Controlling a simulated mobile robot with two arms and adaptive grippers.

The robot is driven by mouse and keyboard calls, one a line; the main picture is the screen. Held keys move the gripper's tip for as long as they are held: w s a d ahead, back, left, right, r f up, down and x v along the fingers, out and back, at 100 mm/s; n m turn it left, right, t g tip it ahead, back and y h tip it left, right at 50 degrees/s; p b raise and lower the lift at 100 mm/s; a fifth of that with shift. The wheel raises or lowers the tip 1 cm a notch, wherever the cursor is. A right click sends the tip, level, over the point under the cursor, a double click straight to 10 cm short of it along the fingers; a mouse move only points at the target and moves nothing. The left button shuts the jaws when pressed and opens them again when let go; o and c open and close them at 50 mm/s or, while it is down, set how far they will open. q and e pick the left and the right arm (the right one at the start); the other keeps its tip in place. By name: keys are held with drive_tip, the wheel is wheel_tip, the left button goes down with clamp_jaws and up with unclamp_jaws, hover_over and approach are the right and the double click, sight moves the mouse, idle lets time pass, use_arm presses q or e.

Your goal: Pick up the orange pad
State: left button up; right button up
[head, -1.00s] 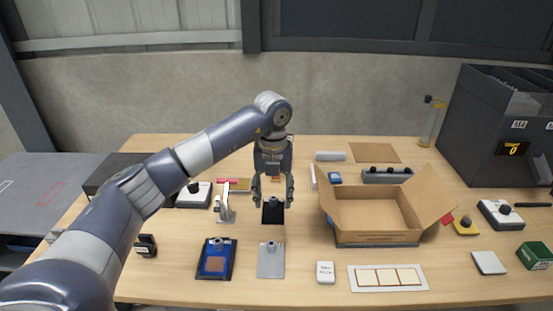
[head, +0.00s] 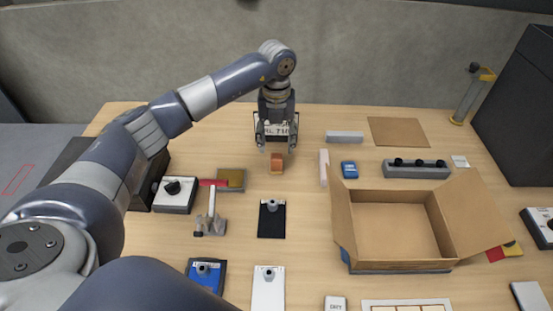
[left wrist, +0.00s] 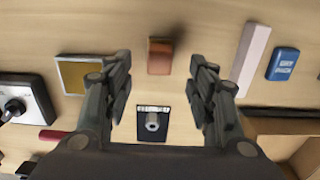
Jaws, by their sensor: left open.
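The orange pad (head: 277,163) is a small orange-brown block on the table, towards the back middle in the head view. It also shows in the left wrist view (left wrist: 160,56), upper middle, ahead of the fingers and in line with the gap between them. My left gripper (head: 276,146) is open and empty, pointing down just above and behind the pad in the head view. Its two fingers (left wrist: 162,88) are spread apart in the left wrist view and do not touch the pad. My right gripper is not in view.
A black plate with a metal knob (head: 271,220) lies in front of the pad. An open cardboard box (head: 395,225) stands to the right. A white bar (head: 324,168) and a blue box (head: 349,170) lie right of the pad.

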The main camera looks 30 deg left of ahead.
sight(276, 156)
use_arm(q)
drive_tip(key=shift+f, duration=0.75)
drive_tip(key=f+p, duration=0.2)
drive_tip(key=f, duration=0.2)
drive_tip(key=shift+s+f, duration=0.2)
drive_tip(key=shift+f, duration=0.4)
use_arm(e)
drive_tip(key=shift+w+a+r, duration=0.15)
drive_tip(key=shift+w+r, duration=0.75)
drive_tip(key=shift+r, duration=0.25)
use_arm(q)
drive_tip(key=shift+c, duration=0.3)
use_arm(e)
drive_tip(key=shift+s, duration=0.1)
use_arm(q)
clamp_jaws()
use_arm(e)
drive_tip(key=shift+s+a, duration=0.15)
